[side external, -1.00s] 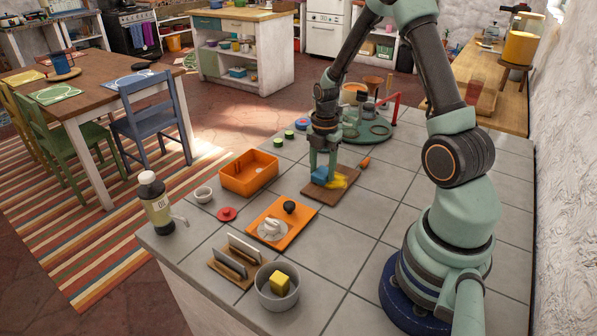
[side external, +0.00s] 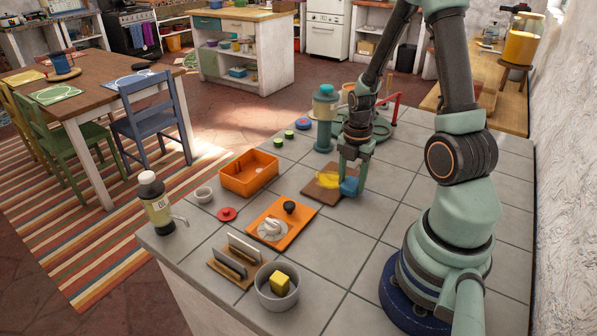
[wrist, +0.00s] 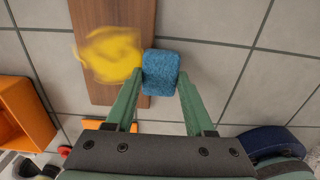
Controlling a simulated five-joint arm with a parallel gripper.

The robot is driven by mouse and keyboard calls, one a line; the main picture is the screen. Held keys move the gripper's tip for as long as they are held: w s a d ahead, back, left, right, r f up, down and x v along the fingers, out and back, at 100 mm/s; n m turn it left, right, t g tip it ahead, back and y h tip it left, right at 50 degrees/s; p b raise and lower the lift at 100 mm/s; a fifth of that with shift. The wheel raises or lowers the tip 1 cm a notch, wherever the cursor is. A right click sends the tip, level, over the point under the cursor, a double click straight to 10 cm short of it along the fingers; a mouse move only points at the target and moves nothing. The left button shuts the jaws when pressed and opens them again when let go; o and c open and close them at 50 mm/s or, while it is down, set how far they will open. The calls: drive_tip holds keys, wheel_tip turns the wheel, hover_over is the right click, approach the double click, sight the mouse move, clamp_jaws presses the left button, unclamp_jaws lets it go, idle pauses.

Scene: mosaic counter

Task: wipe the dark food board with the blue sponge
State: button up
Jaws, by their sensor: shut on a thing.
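The dark brown board (side external: 311,191) lies flat on the tiled counter; it also shows in the wrist view (wrist: 112,15). A yellow smear (side external: 328,179) covers part of it and shows in the wrist view (wrist: 108,55) left of the sponge. My gripper (side external: 352,175) is shut on the blue sponge (side external: 349,187), with a finger on either side of it in the wrist view (wrist: 162,72). The sponge is at the board's right edge, mostly past it in the wrist view. I cannot tell whether it touches the surface.
An orange bin (side external: 234,184) and an orange board (side external: 260,238) with a dark knob-like thing (side external: 289,207) are left of and nearer than the brown board. A teal cylinder (side external: 324,130) stands behind it. A grey pot (side external: 264,297) is at the front. Bare tiles lie to the right.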

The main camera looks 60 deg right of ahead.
drive_tip(key=shift+w, duration=5.9)
drive_tip(key=shift+w+d, duration=0.1)
drive_tip(key=shift+w, duration=0.15)
drive_tip(key=shift+d, duration=0.85)
drive_tip(key=shift+s+d, duration=0.1)
drive_tip(key=shift+s, duration=6.2)
drive_tip(key=shift+w, duration=6.3)
wheel_tip(320, 180, up, 8)
drive_tip(key=shift+s, duration=0.1)
